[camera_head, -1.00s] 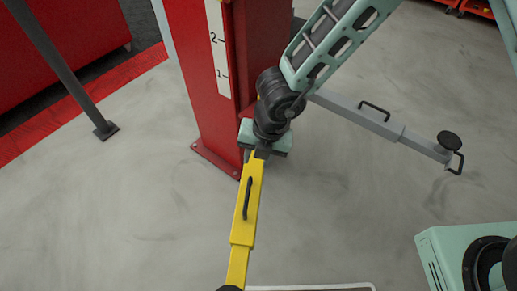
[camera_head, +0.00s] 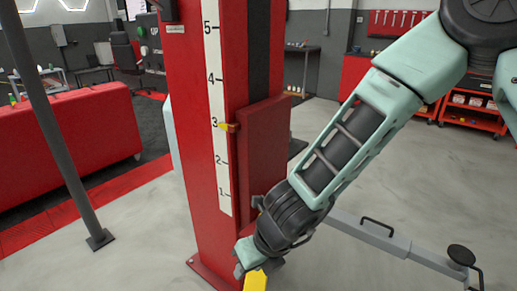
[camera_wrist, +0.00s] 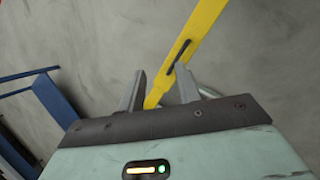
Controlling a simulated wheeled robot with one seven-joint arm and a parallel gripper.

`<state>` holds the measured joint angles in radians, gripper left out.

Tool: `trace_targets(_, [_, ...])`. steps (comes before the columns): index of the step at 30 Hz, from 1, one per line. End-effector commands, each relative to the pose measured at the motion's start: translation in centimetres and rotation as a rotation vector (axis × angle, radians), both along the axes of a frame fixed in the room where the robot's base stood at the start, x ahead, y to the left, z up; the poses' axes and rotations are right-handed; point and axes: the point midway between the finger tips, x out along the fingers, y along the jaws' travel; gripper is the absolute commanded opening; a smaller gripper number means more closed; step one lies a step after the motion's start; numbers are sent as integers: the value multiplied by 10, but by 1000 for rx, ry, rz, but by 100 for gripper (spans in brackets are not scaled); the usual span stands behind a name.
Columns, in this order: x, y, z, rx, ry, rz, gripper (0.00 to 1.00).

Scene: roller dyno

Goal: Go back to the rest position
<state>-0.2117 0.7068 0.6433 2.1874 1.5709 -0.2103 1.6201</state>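My gripper (camera_wrist: 161,70) shows in the wrist view with its two grey fingers apart and nothing clamped between them. The yellow lift arm (camera_wrist: 203,32) with its black handle passes behind the fingers, seen through the gap. In the head view, my gripper is low beside the foot of the red post, its fingers hidden by my wrist. Only a short piece of the yellow arm (camera_head: 256,281) shows there, at the bottom edge. My arm is stretched down and forward from the upper right.
The red lift post (camera_head: 191,130) carries a numbered scale, with a yellow pointer (camera_head: 226,126) near 3. A grey lift arm (camera_head: 392,241) with a round pad reaches right, behind my arm. A dark slanted pole (camera_head: 52,125) stands left. Blue framework (camera_wrist: 58,102) shows left in the wrist view.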

Motion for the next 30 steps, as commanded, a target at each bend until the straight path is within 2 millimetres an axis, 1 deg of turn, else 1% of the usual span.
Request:
trace_targets(1, [-5, 4, 27, 9, -115, 234, 34])
trace_targets(2, [-10, 5, 40, 10, -181, 387, 34])
trace_targets(3, [-18, 6, 56, 7, -267, 588, 34])
trace_targets(5, [-34, 3, 77, -7, -385, 890, 34])
trace_targets(6, [-46, -1, 89, -22, -460, 1091, 34])
trace_targets(8, [-66, -12, 106, -53, -560, 1394, 34])
trace_targets(9, [-79, -22, 115, -75, -618, 1595, 34])
trace_targets(11, [-98, -40, 128, -112, -688, 1894, 34])
trace_targets(12, [-109, -54, 134, -136, -722, 2087, 34])
trace_targets(14, [-124, -77, 142, -168, -749, 2354, 34])
trace_targets(15, [-132, -91, 147, -184, -755, 2516, 34])
trace_targets(18, [-145, -125, 156, -210, -734, 2839, 34])
trace_targets(21, [-152, -147, 161, -215, -695, 3046, 34])
trace_targets(22, [-153, -151, 162, 211, 675, -3034, 34])
trace_targets(25, [-155, -159, 163, 200, 630, -2982, 34])
trace_targets(30, [-155, -160, 163, 198, 626, -2975, 34])
